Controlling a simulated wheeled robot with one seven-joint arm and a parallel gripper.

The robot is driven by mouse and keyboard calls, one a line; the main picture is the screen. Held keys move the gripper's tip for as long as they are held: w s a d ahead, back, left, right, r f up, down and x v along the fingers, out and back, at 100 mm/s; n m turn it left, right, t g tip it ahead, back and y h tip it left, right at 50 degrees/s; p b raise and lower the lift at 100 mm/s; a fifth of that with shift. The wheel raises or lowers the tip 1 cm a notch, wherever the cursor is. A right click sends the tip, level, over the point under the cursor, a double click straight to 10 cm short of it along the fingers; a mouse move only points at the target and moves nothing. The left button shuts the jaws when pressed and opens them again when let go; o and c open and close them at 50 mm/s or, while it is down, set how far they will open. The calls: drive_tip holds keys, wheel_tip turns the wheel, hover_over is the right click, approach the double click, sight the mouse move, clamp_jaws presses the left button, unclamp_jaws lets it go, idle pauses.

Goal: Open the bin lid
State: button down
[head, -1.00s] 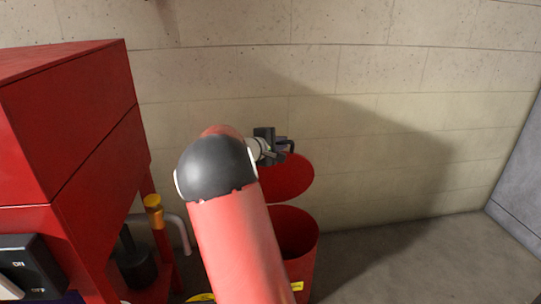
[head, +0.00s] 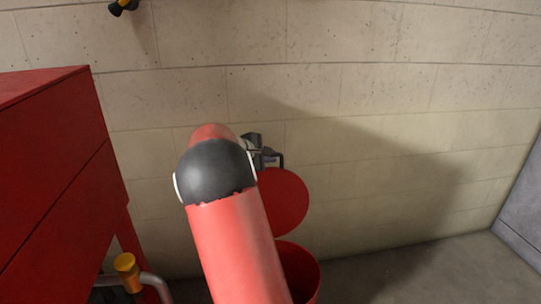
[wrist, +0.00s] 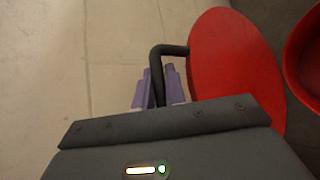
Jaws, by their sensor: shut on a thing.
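The round red bin lid (head: 284,202) stands tilted up steeply above the red bin (head: 305,272), whose open mouth shows at its right side. In the wrist view the lid (wrist: 238,62) fills the right of centre, and the bin's rim (wrist: 303,60) shows at the right edge. My gripper (wrist: 160,88) is shut on the lid's black bent handle (wrist: 172,50), with a purple-grey finger on each side of it. In the head view my gripper (head: 264,156) is small and partly hidden behind my arm, at the lid's upper edge. My arm hides the bin's left part.
A concrete block wall (head: 380,120) stands close behind the bin. A large red cabinet (head: 55,170) is at the left, with a yellow-capped post (head: 127,265) and a grey pipe near it. The floor (head: 430,270) right of the bin is clear.

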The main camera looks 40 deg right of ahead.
drive_tip(key=c, duration=1.5)
unclamp_jaws()
drive_tip(key=shift+o, duration=0.2)
drive_tip(key=shift+a, duration=0.1)
drive_tip(key=v, duration=0.7)
drive_tip(key=shift+a+r+b, duration=0.15)
drive_tip(key=shift+a+b, duration=0.15)
drive_tip(key=shift+s, duration=0.1)
